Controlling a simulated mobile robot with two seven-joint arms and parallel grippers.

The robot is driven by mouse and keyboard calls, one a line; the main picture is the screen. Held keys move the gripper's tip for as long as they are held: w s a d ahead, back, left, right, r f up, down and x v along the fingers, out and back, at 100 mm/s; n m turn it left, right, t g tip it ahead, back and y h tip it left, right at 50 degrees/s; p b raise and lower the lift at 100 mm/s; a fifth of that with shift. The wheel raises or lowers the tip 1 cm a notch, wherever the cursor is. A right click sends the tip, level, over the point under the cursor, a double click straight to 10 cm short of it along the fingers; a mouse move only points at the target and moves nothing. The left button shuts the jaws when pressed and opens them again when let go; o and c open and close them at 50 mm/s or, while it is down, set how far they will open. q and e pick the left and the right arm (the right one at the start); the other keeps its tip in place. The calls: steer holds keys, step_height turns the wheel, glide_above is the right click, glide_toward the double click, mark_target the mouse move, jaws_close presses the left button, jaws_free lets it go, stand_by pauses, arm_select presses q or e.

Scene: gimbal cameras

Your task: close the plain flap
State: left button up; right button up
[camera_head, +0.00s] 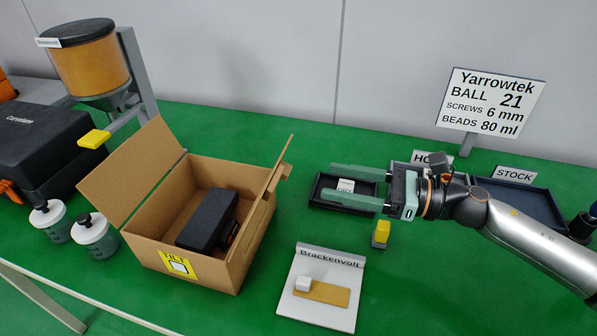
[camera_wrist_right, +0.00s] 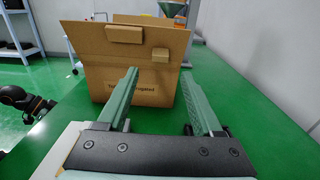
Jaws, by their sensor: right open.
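An open cardboard box (camera_head: 245,262) stands on the green table, with a black object (camera_head: 207,219) inside. A broad plain flap (camera_head: 130,172) leans outward and up from its left side. The right-hand flap (camera_head: 280,167) stands up, with a small cardboard block near its top. In the right wrist view, the box (camera_wrist_right: 142,88) is straight ahead, and its near flap (camera_wrist_right: 85,38) carries small blocks. My right gripper (camera_head: 333,184) is open and empty, to the right of the box and apart from it, above a dark tray. Its fingers (camera_wrist_right: 157,78) point toward the box. The left gripper does not show.
The dark tray (camera_head: 320,203) holds a labelled item. A Brackenvolt board (camera_head: 318,318), a yellow-topped block (camera_head: 380,234) and a STOCK tray (camera_head: 535,199) lie around the right arm.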

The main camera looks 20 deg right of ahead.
steer(key=p+x, duration=0.2)
steer(key=x, duration=0.5)
steer(key=shift+w+a, duration=0.2)
steer(key=shift+c, duration=0.4)
steer(key=c, duration=0.6)
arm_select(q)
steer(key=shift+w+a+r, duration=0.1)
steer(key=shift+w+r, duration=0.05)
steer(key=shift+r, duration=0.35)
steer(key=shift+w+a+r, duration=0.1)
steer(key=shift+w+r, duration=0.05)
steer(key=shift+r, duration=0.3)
arm_select(e)
jaws_close()
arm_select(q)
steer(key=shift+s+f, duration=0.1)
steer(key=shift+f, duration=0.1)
